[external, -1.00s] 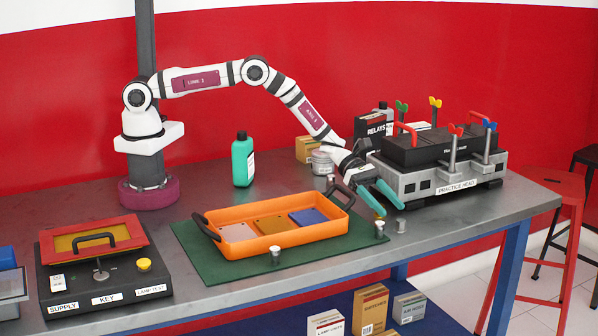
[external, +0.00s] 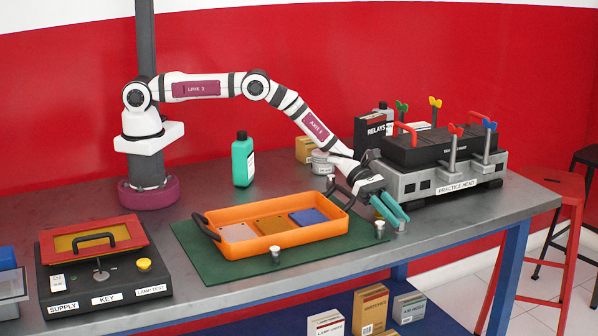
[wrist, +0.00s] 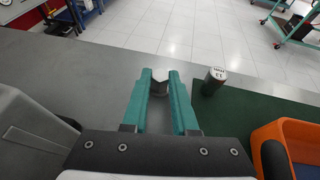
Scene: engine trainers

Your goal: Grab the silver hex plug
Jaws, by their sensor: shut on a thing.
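The silver hex plug (wrist: 160,75) is between my fingertips in the wrist view, with its bright hexagonal top showing and its darker body below. My gripper (wrist: 160,90) is shut on it, a teal finger on each side. In the external view my gripper (external: 396,216) is low over the bench, right of the green mat, and the plug (external: 402,226) shows only in part at the fingertips. I cannot tell whether its base touches the bench. Another silver plug (wrist: 215,77), round with a marked top, stands close by on the mat; it also shows in the external view (external: 380,230).
The orange tray (external: 232,250) with coloured plates sits on the green mat (external: 200,262). A third small silver plug (external: 275,253) stands at the mat's front. The practice head (external: 455,185) is just behind and right of my gripper. The bench's front edge is close.

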